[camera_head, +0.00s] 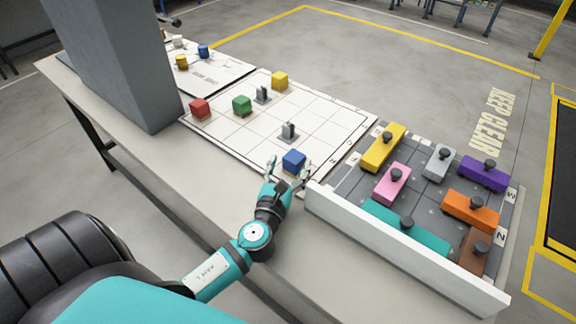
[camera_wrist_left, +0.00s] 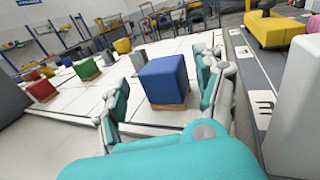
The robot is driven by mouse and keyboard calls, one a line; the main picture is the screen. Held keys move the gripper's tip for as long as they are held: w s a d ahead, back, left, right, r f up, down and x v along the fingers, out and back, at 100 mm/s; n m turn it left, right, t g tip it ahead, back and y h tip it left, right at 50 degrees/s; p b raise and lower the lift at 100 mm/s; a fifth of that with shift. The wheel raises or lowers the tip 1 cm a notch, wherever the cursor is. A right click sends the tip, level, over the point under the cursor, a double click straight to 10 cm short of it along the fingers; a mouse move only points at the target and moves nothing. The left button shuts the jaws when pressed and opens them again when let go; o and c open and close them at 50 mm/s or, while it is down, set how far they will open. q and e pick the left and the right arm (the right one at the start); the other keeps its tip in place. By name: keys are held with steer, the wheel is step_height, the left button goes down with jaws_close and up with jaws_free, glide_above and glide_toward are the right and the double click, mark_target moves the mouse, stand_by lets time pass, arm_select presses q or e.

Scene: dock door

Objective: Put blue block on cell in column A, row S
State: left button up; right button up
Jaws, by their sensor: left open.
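A blue block (camera_head: 293,161) sits near the front right edge of the white grid board (camera_head: 262,139). My left gripper (camera_head: 288,168) is open, with its fingers on either side of this block. In the left wrist view the blue block (camera_wrist_left: 163,80) stands between the two open fingers (camera_wrist_left: 163,100), with gaps visible beside it. Another blue block (camera_head: 203,51) stands on a separate board at the back left. Row and column letters on the white grid cannot be read. My right gripper is not in view.
Red (camera_head: 200,108), green (camera_head: 242,104) and yellow (camera_head: 280,80) blocks and two grey pieces (camera_head: 289,131) stand on the grid. A grey pillar (camera_head: 122,62) rises at the left. A white wall (camera_head: 400,250) edges the dark tray of knobbed coloured pieces at the right.

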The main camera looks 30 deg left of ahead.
arm_select(q)
steer(key=shift+r, duration=0.3)
steer(key=b+v, duration=0.2)
steer(key=v, duration=0.9)
steer(key=shift+s+d+f, duration=0.1)
steer(key=shift+s+f, duration=0.05)
steer(key=shift+s, duration=0.1)
steer(key=shift+s+d, duration=0.1)
steer(key=shift+s, duration=0.15)
